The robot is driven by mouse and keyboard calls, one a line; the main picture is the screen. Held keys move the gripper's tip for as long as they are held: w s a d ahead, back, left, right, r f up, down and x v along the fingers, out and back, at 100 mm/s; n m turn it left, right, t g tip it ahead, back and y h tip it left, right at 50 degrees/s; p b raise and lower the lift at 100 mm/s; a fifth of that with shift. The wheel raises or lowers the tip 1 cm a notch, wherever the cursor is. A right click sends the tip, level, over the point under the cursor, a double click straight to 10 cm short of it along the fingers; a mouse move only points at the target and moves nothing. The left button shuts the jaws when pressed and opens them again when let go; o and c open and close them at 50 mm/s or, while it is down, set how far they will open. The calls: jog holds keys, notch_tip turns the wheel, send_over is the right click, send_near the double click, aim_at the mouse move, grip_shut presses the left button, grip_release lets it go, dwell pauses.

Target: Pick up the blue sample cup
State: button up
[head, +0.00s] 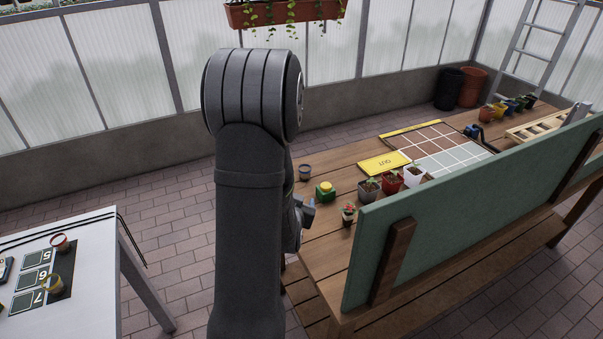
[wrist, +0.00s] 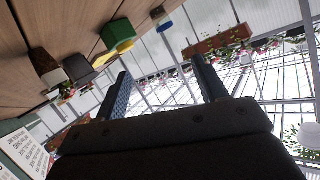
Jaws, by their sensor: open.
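A small grey-blue cup (head: 305,173) stands upright at the near left end of the wooden bench; it looks like the blue sample cup. A small blue-rimmed thing (wrist: 165,26) near the top of the wrist view may be the same cup, but I cannot be sure. My gripper (head: 304,212) is low beside the bench's left end, partly hidden behind my arm in the head view. In the wrist view its two fingers (wrist: 163,85) are spread, with nothing between them. The cup is apart from the fingers.
Several potted plants, a yellow sign (head: 384,163) and a green panel (head: 470,215) stand further right. A white table (head: 90,300) at left holds red and yellow cups.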

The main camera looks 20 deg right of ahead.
jog(key=w+m, duration=0.1)
jog(key=m, duration=0.4)
jog(key=m+g+h, duration=0.2)
jog(key=m, duration=2.8)
send_near(306, 168)
jog(key=shift+w+d+f, duration=0.2)
jog(key=shift+d+f, duration=0.05)
jog(key=shift+d, duration=0.3)
jog(key=shift+w+d+f, duration=0.2)
jog(key=shift+d+f, duration=0.1)
jog(key=shift+d, duration=0.25)
jog(key=shift+w+a+x, duration=0.1)
jog(key=shift+w+x, duration=0.05)
jog(key=shift+x, duration=1.25)
jog(key=shift+w+a+x, duration=0.15)
jog(key=shift+x, duration=1.2)
jog(key=shift+r, duration=0.15)
jog(key=shift+c, duration=0.3)
